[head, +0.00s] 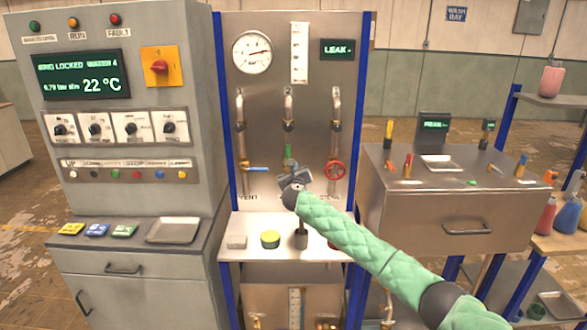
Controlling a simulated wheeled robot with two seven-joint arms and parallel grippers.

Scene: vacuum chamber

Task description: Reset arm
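My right arm, in a green quilted sleeve, reaches in from the lower right of the head view. Its gripper (293,178) is in front of the middle pipe of the steel valve panel (262,95), just below a small green handle (289,153). Whether the gripper touches that handle, and whether its fingers are open or shut, I cannot tell. The wrist hides part of the panel's lower middle. My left gripper and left arm are not in view.
Below the gripper, a shelf (255,251) holds a grey block (236,241), a yellow-topped round item (270,239) and a dark cylinder (301,240). A blue-handled valve (257,169) and red valve wheel (335,170) flank the gripper. A control cabinet (190,90) stands left, a steel bench (420,205) right.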

